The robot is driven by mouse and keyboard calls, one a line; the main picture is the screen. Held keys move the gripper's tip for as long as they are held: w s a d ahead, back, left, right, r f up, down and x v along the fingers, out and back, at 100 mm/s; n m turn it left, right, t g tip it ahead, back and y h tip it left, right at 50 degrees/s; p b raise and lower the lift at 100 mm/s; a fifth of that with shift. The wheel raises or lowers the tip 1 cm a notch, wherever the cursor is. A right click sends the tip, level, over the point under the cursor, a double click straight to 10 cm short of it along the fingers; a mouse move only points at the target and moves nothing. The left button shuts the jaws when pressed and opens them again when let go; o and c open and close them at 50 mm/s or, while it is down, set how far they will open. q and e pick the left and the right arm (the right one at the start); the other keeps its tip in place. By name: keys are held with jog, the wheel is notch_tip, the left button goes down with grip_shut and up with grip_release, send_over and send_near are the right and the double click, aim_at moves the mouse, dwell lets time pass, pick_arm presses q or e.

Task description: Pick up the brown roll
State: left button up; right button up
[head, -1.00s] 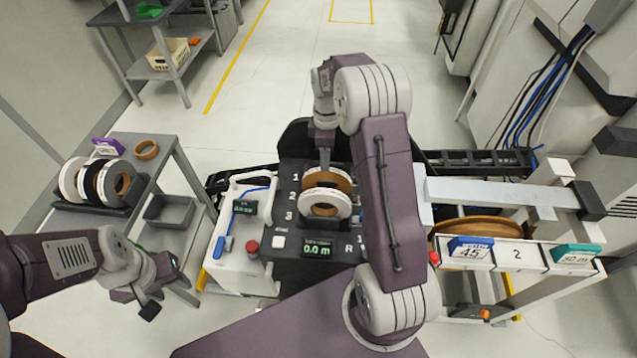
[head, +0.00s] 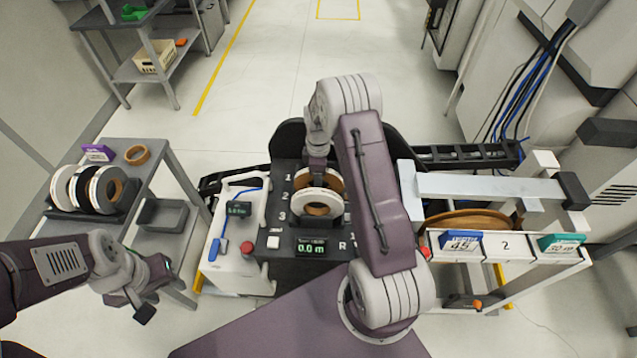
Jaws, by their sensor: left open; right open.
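A brown roll (head: 338,183) stands upright on the dark machine panel near the marks 1 and 2. A white-sided roll (head: 318,195) stands in front of it and hides its lower part. My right gripper (head: 317,166) is open, pointing down at the top of the brown roll; its fingertips are partly hidden, and I cannot tell whether they touch the roll. My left gripper (head: 150,300) is open and empty, low at the left beside the table. Another brown ring (head: 137,154) lies flat on the grey table at the left.
The grey table (head: 160,160) holds several upright white, black and brown-cored rolls (head: 72,190) in a rack. A grey bin (head: 162,215) sits on its lower level. A white control box (head: 235,255) stands left of the panel. A rail with a large brown coil (head: 470,222) is at the right.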

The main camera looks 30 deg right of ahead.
grip_shut()
jog(key=shift+r, duration=0.1)
dwell(1.2)
